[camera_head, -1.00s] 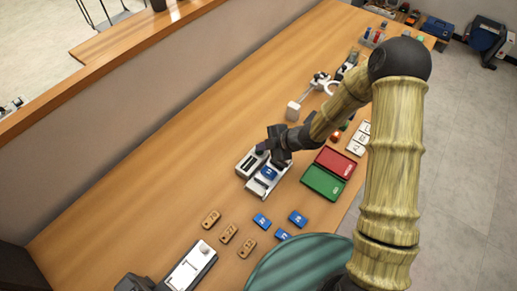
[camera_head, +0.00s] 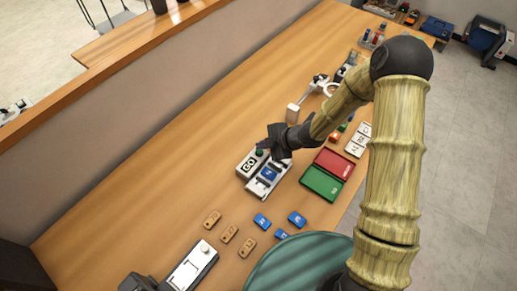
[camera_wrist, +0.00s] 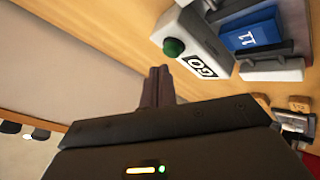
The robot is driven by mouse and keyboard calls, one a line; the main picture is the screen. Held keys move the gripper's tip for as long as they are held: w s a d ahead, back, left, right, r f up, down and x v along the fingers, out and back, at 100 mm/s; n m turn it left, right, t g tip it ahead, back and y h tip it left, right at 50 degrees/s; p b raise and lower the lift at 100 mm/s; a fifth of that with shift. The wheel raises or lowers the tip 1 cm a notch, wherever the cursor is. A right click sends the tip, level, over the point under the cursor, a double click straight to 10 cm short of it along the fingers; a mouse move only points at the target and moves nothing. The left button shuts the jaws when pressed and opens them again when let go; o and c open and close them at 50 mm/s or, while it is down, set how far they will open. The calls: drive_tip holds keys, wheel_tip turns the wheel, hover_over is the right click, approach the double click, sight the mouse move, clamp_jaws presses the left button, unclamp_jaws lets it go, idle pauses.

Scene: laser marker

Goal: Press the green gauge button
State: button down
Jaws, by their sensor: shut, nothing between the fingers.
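The green button (camera_head: 259,152) sits on a white gauge box (camera_head: 244,172) whose display (camera_head: 250,163) reads "GO". In the wrist view the round green button (camera_wrist: 174,47) stands out on the end of the box, beside the "GO" display (camera_wrist: 199,67). A blue tag (camera_head: 269,174) marked 11 lies in the fixture beside the display; it also shows in the wrist view (camera_wrist: 249,36). My gripper (camera_head: 271,146) is shut and empty, just to the right of the button in the head view. In the wrist view my fingertips (camera_wrist: 159,71) appear close to the button, apart from it.
A red tray (camera_head: 335,162) and a green tray (camera_head: 322,184) lie to the right. Loose blue tags (camera_head: 262,221) and wooden tags (camera_head: 230,233) lie nearer. A magnifier stand (camera_head: 293,112) is farther back. Bare table lies left of the gauge.

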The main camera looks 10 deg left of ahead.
sight(262, 154)
wheel_tip(262, 154, up, 5)
drive_tip(key=p, duration=0.4)
drive_tip(key=shift+p, duration=0.35)
idle(0.8)
